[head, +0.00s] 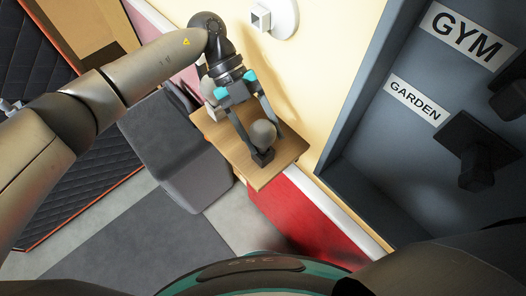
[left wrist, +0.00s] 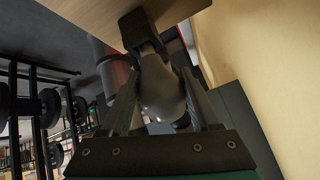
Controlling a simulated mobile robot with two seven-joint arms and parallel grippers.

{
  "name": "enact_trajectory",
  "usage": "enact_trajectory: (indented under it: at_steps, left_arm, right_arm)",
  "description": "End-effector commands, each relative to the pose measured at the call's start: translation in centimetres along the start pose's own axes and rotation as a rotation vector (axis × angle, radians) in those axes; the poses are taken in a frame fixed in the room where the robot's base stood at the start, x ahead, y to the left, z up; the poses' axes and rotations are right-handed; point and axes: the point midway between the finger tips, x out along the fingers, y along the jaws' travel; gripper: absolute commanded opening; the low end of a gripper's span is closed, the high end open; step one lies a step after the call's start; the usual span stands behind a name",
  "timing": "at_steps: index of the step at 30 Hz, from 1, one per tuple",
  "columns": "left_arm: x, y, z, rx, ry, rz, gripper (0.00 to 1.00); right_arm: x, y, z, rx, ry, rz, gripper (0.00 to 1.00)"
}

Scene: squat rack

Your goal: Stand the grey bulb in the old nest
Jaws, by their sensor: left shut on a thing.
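The grey bulb (head: 263,133) is between the fingers of my left gripper (head: 267,146), which is shut on it above the small wooden table (head: 283,166). In the left wrist view the bulb (left wrist: 160,92) has its wide part between the fingers (left wrist: 160,82). Its narrower end points to a dark block (left wrist: 138,27) against the wood. This block (head: 262,158), perhaps the old nest, shows beside the bulb in the head view. I cannot tell whether the bulb is seated in it or only close. My right gripper is not in view.
A pale round object (head: 209,112) is partly hidden behind my gripper on the table. A grey padded seat (head: 180,150) stands to the left. A white fixture (head: 280,17) is on the cream wall. A dark cabinet at right bears GYM (head: 466,34) and GARDEN (head: 416,101) signs.

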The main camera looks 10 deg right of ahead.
Motion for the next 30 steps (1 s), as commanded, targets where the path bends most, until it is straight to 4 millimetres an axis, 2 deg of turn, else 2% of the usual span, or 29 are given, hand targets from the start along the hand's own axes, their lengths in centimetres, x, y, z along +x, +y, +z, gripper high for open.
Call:
enact_trajectory:
  at_steps: [20, 21, 30]
  left_arm:
    - [0.78, 0.27, 0.71, 0.0, 0.001, 0.0, 0.0]
    - [0.77, 0.27, 0.7, 0.0, 0.001, 0.0, 0.65]
    - [0.73, 0.26, 0.67, 0.0, 0.0, 0.0, 0.98]
  right_arm:
    - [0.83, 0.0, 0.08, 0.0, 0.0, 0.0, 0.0]
    - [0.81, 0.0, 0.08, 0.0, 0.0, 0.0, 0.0]
    - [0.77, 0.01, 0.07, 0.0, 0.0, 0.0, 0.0]
